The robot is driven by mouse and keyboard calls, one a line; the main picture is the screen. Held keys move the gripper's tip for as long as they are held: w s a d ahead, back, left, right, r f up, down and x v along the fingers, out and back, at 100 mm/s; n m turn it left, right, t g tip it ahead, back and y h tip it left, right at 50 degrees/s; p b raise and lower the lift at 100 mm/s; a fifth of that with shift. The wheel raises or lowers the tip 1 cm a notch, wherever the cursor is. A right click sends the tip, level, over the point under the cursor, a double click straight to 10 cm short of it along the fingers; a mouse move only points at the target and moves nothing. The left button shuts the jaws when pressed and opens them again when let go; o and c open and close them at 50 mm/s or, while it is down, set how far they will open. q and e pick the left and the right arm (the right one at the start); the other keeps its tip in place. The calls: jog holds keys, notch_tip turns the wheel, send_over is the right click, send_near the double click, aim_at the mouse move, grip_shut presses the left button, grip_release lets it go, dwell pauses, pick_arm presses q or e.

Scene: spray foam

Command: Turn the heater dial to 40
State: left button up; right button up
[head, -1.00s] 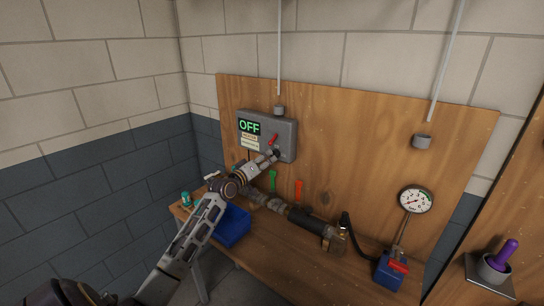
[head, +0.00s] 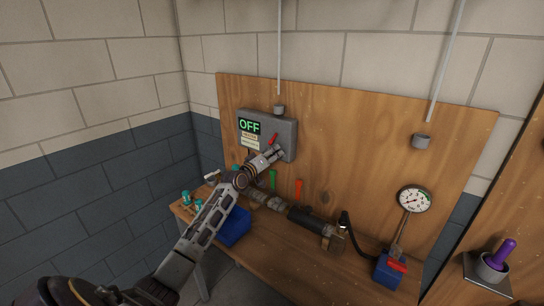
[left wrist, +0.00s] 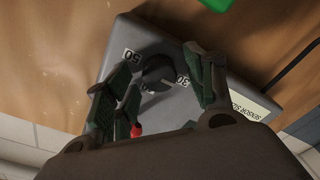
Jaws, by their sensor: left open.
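The heater box (head: 286,132) is a grey case on the wooden board, with a green "OFF" display (head: 249,126) and a small red lever (head: 273,137). In the left wrist view its black round dial (left wrist: 158,73) lies between the numbers 50 and 30; I cannot read its exact setting. My left gripper (head: 277,152) is at the lower right of the box and hides the dial in the head view. In the wrist view its open green-padded fingers (left wrist: 163,65) stand on either side of the dial, without clear contact. The right gripper is not seen.
A pressure gauge (head: 414,200) is at the right. A conduit (head: 279,60) runs above the box.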

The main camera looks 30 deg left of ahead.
pick_arm(q)
jog(key=shift+c, duration=0.5)
jog(key=c, duration=1)
jog(key=shift+o, duration=0.2)
